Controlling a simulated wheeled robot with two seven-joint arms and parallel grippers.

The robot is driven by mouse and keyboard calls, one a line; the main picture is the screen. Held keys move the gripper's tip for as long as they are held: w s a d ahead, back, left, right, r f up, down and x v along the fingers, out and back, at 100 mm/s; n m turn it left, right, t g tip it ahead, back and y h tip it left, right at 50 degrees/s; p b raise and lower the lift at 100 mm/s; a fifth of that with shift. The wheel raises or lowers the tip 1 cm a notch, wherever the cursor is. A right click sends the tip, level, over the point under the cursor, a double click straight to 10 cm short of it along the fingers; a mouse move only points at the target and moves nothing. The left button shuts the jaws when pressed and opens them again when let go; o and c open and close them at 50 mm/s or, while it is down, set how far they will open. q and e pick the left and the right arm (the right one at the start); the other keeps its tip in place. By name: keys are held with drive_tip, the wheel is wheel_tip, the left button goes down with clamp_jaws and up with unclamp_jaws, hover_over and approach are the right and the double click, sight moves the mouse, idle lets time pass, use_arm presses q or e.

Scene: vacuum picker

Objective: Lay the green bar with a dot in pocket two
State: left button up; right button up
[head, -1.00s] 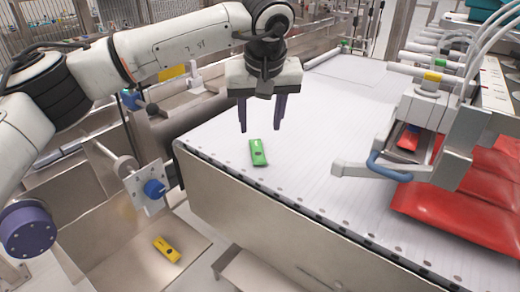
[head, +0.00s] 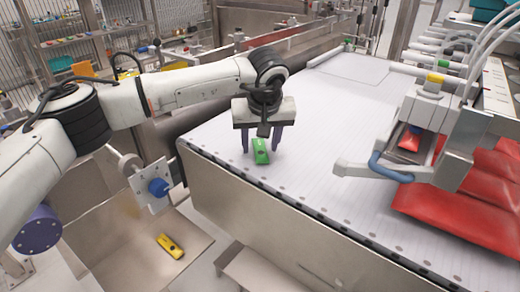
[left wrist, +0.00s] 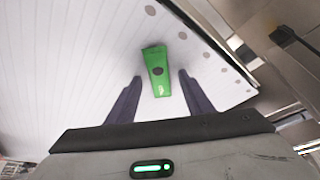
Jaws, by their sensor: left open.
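The green bar (head: 261,151) lies on the white surface near its left front edge. In the left wrist view the green bar (left wrist: 158,76) shows a dark dot near its middle. My left gripper (head: 262,151) is low over the bar, pointing down. Its two purple fingers stand open (left wrist: 160,98), one on each side of the bar, with a gap between each finger and the bar. Pocket two cannot be made out for sure in these views. My right gripper is not in view.
A yellow bar (head: 170,246) lies in a metal bin at lower left. A metal picker head with a blue hose (head: 390,167) stands at right, by red pouches (head: 450,213). The white table (head: 340,105) is clear behind the bar.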

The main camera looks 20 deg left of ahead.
use_arm(q)
drive_tip(key=shift+c, duration=0.4)
clamp_jaws()
